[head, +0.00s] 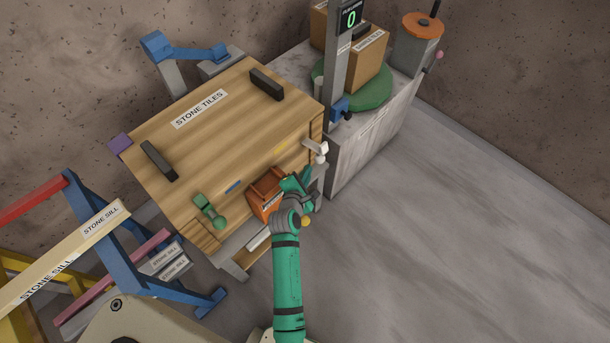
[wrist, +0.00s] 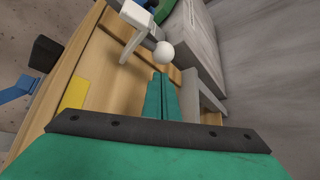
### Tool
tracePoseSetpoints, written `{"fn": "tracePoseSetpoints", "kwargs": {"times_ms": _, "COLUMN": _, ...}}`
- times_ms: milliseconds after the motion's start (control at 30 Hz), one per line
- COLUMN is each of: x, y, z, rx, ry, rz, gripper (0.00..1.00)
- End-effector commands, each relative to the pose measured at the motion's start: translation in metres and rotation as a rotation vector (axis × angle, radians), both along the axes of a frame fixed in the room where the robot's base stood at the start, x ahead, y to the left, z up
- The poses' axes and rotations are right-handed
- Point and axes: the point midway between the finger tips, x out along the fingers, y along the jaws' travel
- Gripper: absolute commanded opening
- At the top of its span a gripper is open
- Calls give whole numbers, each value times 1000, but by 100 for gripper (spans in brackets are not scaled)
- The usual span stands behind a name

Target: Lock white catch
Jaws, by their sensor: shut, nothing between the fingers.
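The white catch (head: 317,148) is on the right end of the front of the wooden crate (head: 213,136) labelled "STONE TILES". In the wrist view the white catch (wrist: 134,36) shows a bar, a flat plate and a round white knob at its end. My gripper (head: 290,183) is just below and to the left of the catch in the head view. In the wrist view my gripper (wrist: 162,80) is shut and empty, its tips a little short of the white knob and apart from it. A green catch (head: 209,210) is at the crate front's left end.
A grey cabinet (head: 372,128) with a green turntable (head: 368,96) stands close on the right. A blue rack (head: 137,240) with sills is at left. Floor on the right is free.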

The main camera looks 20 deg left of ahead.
Motion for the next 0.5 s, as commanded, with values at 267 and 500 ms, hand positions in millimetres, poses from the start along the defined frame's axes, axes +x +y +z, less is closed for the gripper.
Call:
{"fn": "tracePoseSetpoints", "kwargs": {"times_ms": 267, "x": 37, "y": 6, "z": -17, "rx": 1, "ry": -1, "rz": 0, "gripper": 0}}
{"fn": "tracePoseSetpoints", "kwargs": {"times_ms": 500, "x": 48, "y": 8, "z": -23, "rx": 1, "ry": 1, "rz": 0, "gripper": 0}}
